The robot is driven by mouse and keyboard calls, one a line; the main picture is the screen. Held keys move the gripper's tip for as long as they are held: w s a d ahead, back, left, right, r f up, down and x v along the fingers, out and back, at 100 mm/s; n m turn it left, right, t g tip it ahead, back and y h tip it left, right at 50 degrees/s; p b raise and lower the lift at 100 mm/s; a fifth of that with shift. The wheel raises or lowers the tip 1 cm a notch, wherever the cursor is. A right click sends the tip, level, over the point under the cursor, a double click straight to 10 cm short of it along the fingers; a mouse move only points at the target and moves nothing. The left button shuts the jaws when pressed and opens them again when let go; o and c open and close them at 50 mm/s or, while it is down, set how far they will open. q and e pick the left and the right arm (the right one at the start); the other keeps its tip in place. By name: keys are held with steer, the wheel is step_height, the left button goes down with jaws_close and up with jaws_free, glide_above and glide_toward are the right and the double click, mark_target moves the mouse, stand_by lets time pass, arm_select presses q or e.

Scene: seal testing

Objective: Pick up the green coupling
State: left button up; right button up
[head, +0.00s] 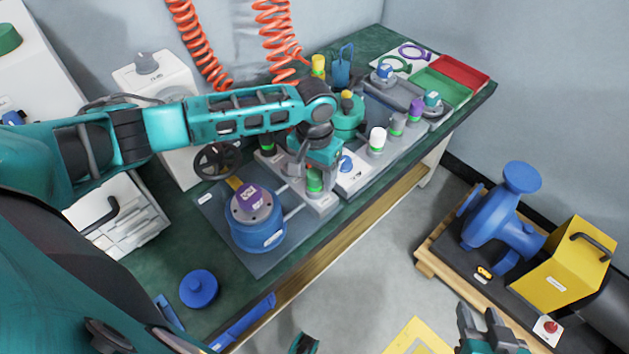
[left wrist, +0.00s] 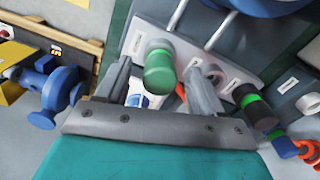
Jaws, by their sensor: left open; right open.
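The green coupling (head: 315,180) stands upright on a light grey plate at the front of the bench, just behind the blue flanged unit. In the left wrist view the green coupling (left wrist: 159,72) shows as a green cylinder on a pale base. My left gripper (head: 306,165) is above and beside it, pointing down. In the left wrist view its two fingers (left wrist: 158,80) are apart on either side of the coupling, with visible gaps. My right gripper (head: 490,332) is open and empty at the bottom right, over the floor, far from the bench.
The blue flanged unit (head: 258,232) with a purple cap stands close by. A black fitting with a green band (left wrist: 250,100) and a white-topped fitting (head: 377,138) are near the coupling. Red (head: 462,73) and green (head: 440,86) trays lie at the far end. A blue pump (head: 495,212) is off the bench.

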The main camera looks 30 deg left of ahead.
arm_select(q)
steer(key=c, duration=1.2)
steer(key=shift+r, duration=0.1)
